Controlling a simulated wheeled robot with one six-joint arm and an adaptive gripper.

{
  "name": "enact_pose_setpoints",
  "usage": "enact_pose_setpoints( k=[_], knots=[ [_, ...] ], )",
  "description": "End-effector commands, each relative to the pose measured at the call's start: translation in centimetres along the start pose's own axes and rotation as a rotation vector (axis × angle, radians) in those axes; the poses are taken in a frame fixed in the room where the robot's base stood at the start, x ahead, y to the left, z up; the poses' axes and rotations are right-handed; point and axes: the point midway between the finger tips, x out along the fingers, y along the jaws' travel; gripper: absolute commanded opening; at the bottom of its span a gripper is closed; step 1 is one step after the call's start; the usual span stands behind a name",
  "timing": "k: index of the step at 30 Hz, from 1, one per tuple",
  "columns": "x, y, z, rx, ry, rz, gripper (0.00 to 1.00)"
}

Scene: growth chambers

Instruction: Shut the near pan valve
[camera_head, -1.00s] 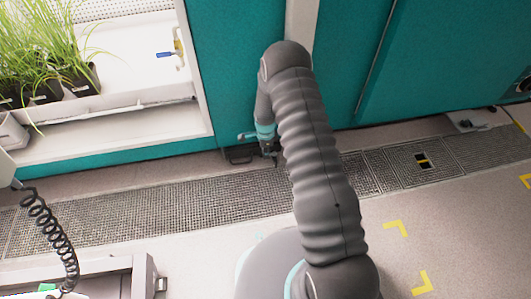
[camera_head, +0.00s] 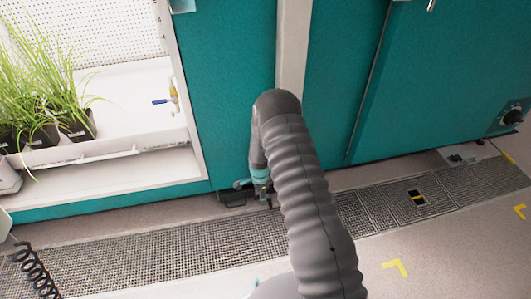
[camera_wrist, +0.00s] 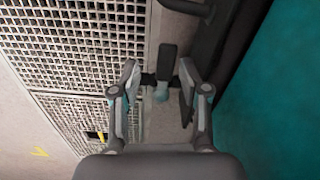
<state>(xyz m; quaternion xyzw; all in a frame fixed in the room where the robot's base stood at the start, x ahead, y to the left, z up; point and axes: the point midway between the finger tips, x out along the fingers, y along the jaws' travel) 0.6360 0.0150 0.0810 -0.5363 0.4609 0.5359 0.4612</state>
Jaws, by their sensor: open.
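A valve with a brass-yellow body (camera_head: 173,96) and a blue lever handle (camera_head: 160,102) is on the right inner wall of the white chamber bay at the left in the head view. The lever points left, roughly level. I cannot tell whether it is the near one; no second valve is clear. My gripper (camera_head: 264,192) hangs low by the teal wall, well below and right of the valve. In the wrist view my gripper (camera_wrist: 157,68) is open, with a dark block and a small teal part visible between or beyond its fingers. The valve is not in the wrist view.
Potted grass plants (camera_head: 45,135) stand in the bay, left of the valve. The bay's white sill (camera_head: 110,183) edges its front. A floor grating (camera_head: 150,236) runs along the wall. A dark low fitting (camera_head: 231,198) sits at the wall foot beside my gripper.

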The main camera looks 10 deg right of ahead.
Motion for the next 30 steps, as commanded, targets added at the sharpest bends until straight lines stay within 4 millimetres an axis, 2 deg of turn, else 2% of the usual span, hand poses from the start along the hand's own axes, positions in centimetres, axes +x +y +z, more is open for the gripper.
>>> enact_pose_setpoints(
  k=[30],
  knots=[
    [-0.4, 3.2, -1.6, -0.917, -0.002, 0.003, 0.45]
  ],
)
